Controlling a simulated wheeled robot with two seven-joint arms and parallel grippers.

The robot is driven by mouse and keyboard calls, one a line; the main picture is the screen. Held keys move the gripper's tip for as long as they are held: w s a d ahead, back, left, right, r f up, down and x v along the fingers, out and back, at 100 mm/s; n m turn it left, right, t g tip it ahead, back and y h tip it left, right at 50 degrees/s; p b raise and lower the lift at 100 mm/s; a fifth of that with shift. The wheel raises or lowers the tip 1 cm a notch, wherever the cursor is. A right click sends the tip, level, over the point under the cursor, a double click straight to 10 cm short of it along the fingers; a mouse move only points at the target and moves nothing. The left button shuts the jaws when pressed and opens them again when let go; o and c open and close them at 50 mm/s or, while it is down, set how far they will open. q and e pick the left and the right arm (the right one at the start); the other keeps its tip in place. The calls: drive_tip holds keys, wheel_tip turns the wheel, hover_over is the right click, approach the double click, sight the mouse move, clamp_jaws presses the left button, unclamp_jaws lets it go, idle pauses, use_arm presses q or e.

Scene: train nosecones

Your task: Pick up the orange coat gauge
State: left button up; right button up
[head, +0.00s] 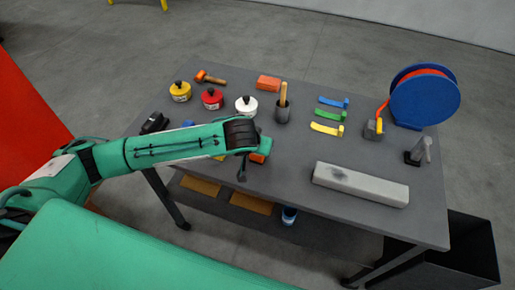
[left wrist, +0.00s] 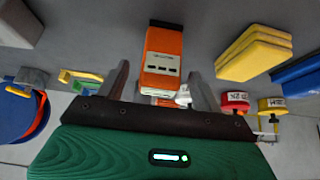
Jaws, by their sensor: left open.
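The orange coat gauge (left wrist: 163,48) shows in the left wrist view as an orange block with a pale end and small dark marks. It lies on the grey table between the lines of my left gripper's two fingers. My left gripper (left wrist: 159,76) is open and nothing is clamped in it. In the head view my left gripper (head: 243,168) is over the front part of the table, and only a bit of the orange gauge (head: 258,157) shows beside it, the rest hidden by my arm. My right gripper is in neither view.
Yellow sponges (left wrist: 250,52) lie to the right of the gauge in the left wrist view. A pale grey block (head: 360,184) lies at the table's front right.

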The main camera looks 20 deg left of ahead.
use_arm(q)
drive_tip(key=shift+x, duration=1.05)
drive_tip(key=c, duration=1)
drive_tip(key=shift+r, duration=0.1)
drive_tip(key=shift+c, duration=0.8)
